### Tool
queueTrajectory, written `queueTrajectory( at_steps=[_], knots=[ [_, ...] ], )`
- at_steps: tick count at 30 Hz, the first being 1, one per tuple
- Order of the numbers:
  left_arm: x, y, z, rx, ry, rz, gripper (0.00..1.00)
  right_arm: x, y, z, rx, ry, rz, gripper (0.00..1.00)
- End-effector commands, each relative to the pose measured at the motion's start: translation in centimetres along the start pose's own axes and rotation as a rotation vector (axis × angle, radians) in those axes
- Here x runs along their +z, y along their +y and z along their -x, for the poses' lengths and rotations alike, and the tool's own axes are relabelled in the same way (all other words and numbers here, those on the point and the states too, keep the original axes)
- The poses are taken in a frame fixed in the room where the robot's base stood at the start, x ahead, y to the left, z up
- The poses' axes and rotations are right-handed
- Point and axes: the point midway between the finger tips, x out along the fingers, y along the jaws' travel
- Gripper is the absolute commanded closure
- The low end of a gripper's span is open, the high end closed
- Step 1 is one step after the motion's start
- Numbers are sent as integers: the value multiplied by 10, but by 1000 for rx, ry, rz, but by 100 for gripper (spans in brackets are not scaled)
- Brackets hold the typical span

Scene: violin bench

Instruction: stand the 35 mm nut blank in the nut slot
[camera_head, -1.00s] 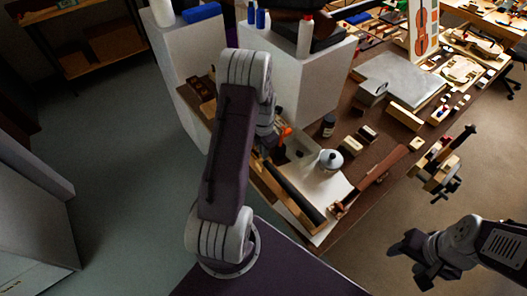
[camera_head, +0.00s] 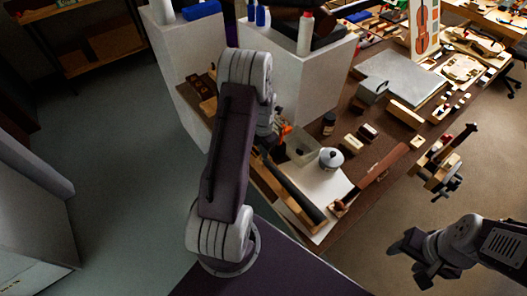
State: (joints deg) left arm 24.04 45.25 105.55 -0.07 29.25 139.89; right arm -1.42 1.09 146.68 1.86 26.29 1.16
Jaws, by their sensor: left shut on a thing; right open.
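My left arm crosses the middle of the view, and its gripper (camera_head: 281,133) is over the bench's near left part, largely hidden behind the arm. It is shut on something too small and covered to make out. An orange patch shows at the fingers. A long dark piece with pale wooden sides (camera_head: 295,192) lies below it along the bench's near edge, its upper left end hidden by the arm. I cannot make out the nut slot or identify the nut blank. My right gripper (camera_head: 398,249) is open and empty, out over the floor at lower right, apart from the bench.
A clear box (camera_head: 301,150) and a white lidded pot (camera_head: 330,159) stand close to the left gripper. A dark bottle (camera_head: 329,122), small wooden blocks (camera_head: 352,143) and a brown bar (camera_head: 369,178) lie to the right. A tall white block (camera_head: 310,85) rises behind.

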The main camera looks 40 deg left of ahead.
Motion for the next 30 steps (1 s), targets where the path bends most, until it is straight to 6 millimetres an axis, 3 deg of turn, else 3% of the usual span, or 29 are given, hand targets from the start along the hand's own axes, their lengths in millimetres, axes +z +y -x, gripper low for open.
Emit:
queueTrajectory(
  at_steps=[30],
  knots=[
    [0,0,-9,0,0,0,100,0,0,-2,0,0,0,47]
  ],
)
